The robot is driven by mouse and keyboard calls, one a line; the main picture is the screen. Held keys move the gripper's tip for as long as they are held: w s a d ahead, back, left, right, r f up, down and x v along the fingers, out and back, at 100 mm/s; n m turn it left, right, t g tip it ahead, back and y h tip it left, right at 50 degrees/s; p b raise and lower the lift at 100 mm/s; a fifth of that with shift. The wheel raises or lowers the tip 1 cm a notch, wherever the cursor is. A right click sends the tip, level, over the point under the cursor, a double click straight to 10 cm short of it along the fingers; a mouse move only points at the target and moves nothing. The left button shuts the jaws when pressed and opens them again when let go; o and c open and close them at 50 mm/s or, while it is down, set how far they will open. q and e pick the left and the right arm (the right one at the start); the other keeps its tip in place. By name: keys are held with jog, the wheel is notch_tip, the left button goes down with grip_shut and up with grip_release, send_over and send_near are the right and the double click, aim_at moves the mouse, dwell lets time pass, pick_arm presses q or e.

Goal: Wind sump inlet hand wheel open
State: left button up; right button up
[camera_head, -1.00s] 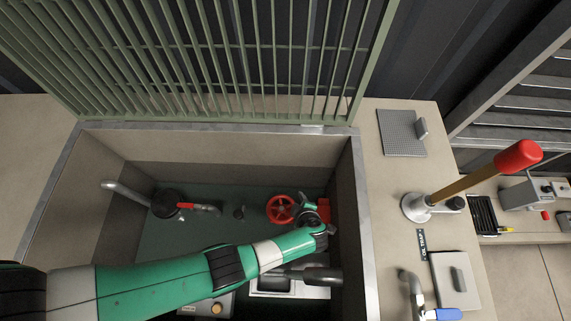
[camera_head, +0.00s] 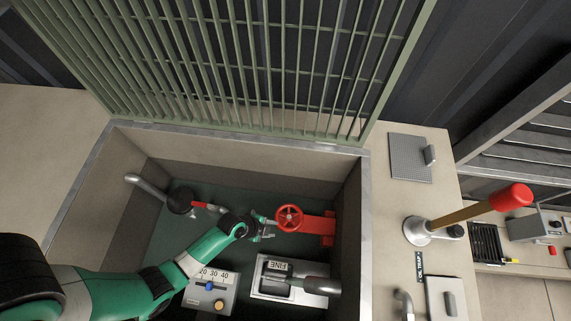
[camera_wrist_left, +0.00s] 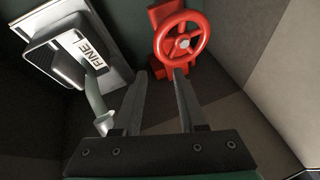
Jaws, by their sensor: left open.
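The red hand wheel (camera_head: 289,218) sits on a red valve body (camera_head: 327,228) at the right of the sump pit. It also shows at the top of the left wrist view (camera_wrist_left: 182,42), with its spokes and pale hub facing me. My left gripper (camera_head: 267,229) is open and empty, just left of the wheel and apart from it. In the left wrist view its two fingers (camera_wrist_left: 160,88) point toward the wheel, with the right fingertip near the wheel's lower rim. My right gripper is not in view.
A grey box marked FINE (camera_head: 278,268) and a dial box (camera_head: 212,290) stand in the pit. A red-handled pipe valve (camera_head: 206,206) is at left. The raised green grating (camera_head: 250,70) stands behind. A red-topped lever (camera_head: 470,211) rises right of the pit.

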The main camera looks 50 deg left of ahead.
aim_at(287, 229)
pick_arm(q)
jog(key=b+x, duration=0.7)
jog(key=x, duration=0.4)
jog(key=shift+f, duration=0.1)
jog(key=shift+w, duration=0.1)
jog(key=shift+c, duration=0.2)
grip_shut()
